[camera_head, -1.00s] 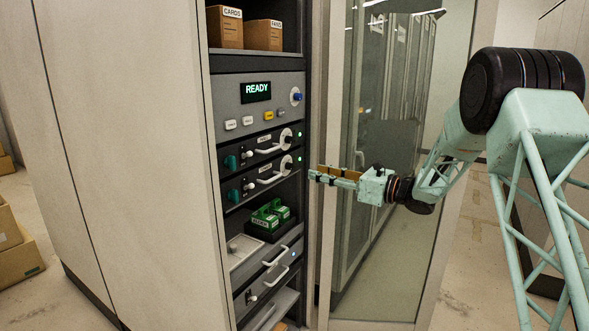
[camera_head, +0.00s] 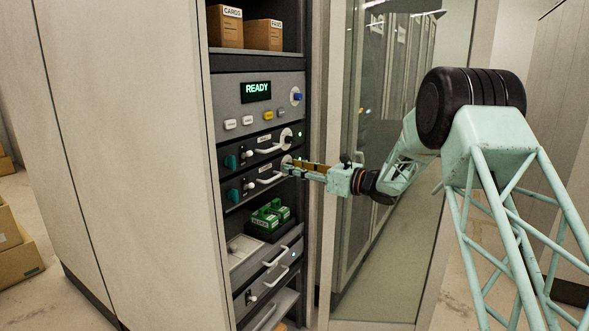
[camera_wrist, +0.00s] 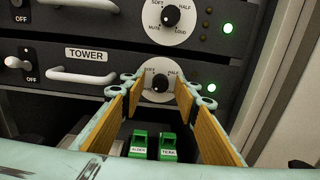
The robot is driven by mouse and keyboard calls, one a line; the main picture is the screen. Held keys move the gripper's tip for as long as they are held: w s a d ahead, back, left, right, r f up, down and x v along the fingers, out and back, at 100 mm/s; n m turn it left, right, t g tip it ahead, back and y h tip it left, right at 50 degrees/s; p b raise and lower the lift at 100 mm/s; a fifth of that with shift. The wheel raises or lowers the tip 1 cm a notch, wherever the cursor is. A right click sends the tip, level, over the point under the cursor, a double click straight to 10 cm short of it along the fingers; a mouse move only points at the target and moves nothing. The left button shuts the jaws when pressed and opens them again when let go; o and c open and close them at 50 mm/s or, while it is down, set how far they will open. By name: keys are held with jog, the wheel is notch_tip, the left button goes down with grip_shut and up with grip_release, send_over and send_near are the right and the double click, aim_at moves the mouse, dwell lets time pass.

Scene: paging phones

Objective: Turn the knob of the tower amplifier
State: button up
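The tower amplifier (camera_wrist: 70,76) is the lower of two dark knob units in the rack, labelled TOWER in the wrist view. Its black knob (camera_wrist: 160,83) sits on a white dial with SOFT and HALF legible; the lower dial is partly cut off by my fingers. My gripper (camera_wrist: 161,92) is open and empty, with one wood-lined finger on each side of the knob in the wrist view. In the head view my gripper (camera_head: 289,168) reaches the right end of the tower unit (camera_head: 250,186) and covers its knob. I cannot tell whether the fingers touch the dial.
A similar amplifier (camera_head: 262,148) with its own knob (camera_wrist: 171,17) is just above. White handles (camera_wrist: 83,75) stick out left of the dials. Green blocks (camera_head: 269,214) stand on a shelf below. A glass door (camera_head: 385,260) stands open on the right.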

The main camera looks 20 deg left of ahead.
jog(key=shift+c, duration=0.2)
jog(key=c, duration=0.8)
jog(key=shift+c, duration=0.2)
